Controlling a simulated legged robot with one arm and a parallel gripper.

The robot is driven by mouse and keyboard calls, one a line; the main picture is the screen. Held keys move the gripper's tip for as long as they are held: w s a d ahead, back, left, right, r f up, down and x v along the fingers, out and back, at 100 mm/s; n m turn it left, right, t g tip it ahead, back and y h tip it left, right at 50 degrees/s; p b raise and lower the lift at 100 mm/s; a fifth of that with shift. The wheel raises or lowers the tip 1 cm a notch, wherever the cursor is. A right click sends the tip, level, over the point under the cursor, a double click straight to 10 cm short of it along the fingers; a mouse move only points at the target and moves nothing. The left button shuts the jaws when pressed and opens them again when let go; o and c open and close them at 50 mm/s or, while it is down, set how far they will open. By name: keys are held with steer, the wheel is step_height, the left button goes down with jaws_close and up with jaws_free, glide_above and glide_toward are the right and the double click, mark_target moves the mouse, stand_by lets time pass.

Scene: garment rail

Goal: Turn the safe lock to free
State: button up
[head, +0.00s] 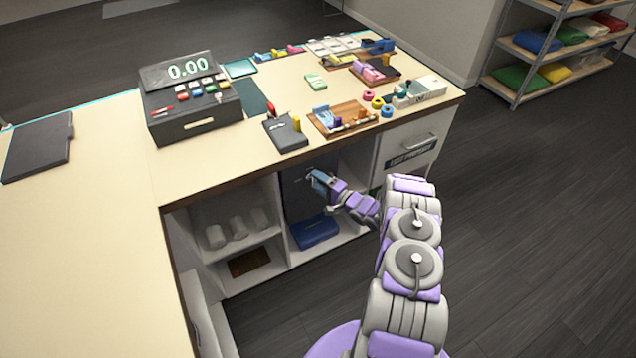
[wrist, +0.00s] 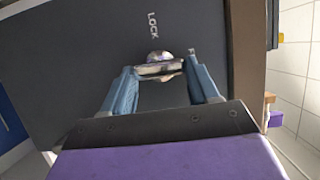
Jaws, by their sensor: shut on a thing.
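The safe (head: 297,196) is a dark grey box front in the middle bay under the counter. In the wrist view its dark door (wrist: 90,60) fills most of the picture, with the word LOCK printed near the top. A small silver lock knob (wrist: 160,57) sits just below that word. My gripper (wrist: 160,72) has its blue fingers on either side of the knob and is shut on it. In the head view my gripper (head: 318,182) reaches into the bay at the safe's front and hides the knob. A second small mark beside the right fingertip is too small to read.
A blue case (head: 314,232) lies below the safe. White rolls (head: 238,226) stand in the left bay. A drawer unit (head: 408,147) is at the right. The counter (head: 220,165) overhangs the bay and holds a register (head: 190,98) and trays.

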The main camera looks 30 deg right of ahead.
steer(key=shift+d+f, duration=0.15)
steer(key=o, duration=1.1)
steer(key=shift+d, duration=0.2)
steer(key=shift+c, duration=0.2)
steer(key=shift+a, duration=0.1)
steer(key=p+v, duration=0.2)
steer(key=v, duration=1.5)
steer(key=shift+s+f+p, duration=0.15)
steer(key=shift+p, duration=0.15)
